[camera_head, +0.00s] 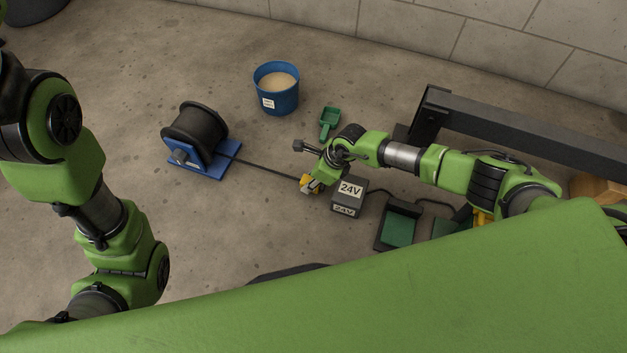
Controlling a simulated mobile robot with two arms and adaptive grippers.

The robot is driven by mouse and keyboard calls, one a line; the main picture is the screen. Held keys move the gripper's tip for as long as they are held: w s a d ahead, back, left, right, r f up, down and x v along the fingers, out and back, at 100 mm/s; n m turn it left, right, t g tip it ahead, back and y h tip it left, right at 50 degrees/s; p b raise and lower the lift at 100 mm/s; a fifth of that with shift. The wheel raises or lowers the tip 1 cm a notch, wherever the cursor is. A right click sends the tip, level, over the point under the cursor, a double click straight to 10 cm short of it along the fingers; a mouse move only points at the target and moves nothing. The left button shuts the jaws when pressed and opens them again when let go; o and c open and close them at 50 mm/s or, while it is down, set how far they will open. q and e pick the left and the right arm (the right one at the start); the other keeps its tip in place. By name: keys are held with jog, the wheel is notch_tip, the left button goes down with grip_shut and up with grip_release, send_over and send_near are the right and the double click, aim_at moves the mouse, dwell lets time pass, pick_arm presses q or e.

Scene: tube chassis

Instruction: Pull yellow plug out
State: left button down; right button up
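The yellow plug (305,182) is at the left side of a grey box marked 24V (349,192), at the end of a dark cable (262,168). My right gripper (314,184) reaches down from the right and is right at the plug, partly covering it. Whether its fingers are closed on the plug is too small to see. The joint between plug and box is also partly hidden. My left arm is at the left, and its gripper does not show.
The cable leads left to a black reel (196,130) on a blue base (212,168). A blue bucket (277,98) of sandy material and a green scoop (329,121) lie behind. A green-lined tray (400,224) is right of the box. A dark beam (530,130) runs at right.

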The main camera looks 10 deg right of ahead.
jog(key=shift+o, duration=1.3)
jog(key=v, duration=1.2)
